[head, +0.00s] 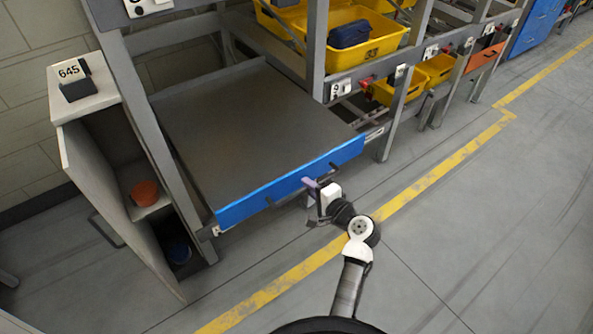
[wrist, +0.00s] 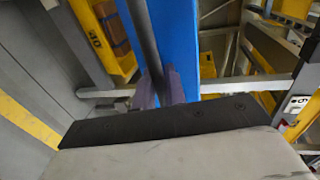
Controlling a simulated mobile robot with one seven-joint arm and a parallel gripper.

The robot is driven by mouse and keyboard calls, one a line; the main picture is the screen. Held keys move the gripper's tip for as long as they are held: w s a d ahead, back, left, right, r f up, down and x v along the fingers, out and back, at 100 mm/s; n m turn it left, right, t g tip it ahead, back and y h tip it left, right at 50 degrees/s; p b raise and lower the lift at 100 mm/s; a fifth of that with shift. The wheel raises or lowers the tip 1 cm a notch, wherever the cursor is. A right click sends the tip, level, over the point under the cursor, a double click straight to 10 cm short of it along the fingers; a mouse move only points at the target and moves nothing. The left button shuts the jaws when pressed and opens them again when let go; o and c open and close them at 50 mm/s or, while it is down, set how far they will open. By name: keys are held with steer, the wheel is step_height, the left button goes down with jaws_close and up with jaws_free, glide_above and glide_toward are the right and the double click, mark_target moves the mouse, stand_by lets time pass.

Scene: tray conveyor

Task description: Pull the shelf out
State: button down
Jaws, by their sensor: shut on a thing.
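The shelf (head: 245,125) is a wide grey-brown board with a blue front edge (head: 250,197), set in a grey metal frame. A dark bar handle runs along the blue front, and it also shows in the wrist view (wrist: 142,35). My gripper (head: 312,186) is at the right half of the blue front, shut on the handle. In the wrist view its purple-grey fingers (wrist: 157,88) close around the dark bar against the blue face. The shelf's top is bare. The fingertips are partly hidden by the bar and the gripper body.
A white cabinet (head: 88,106) with a "645" sign and an orange bowl (head: 145,193) stands at the left. Yellow bins (head: 366,42) sit on racks at the back right. Open grey floor (head: 480,220) with a yellow line lies in front of the shelf.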

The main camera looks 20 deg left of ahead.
steer(key=f+v, duration=0.2)
steer(key=v, duration=1.1)
steer(key=shift+s+d+f+p, duration=0.15)
steer(key=shift+d+f+p, duration=0.1)
steer(key=shift+f+p, duration=0.15)
steer(key=c, duration=1.5)
jaws_free()
steer(key=shift+c, duration=0.2)
steer(key=b+v, duration=0.2)
steer(key=v, duration=1.1)
steer(key=shift+s+d, duration=0.25)
steer(key=shift+d, duration=0.05)
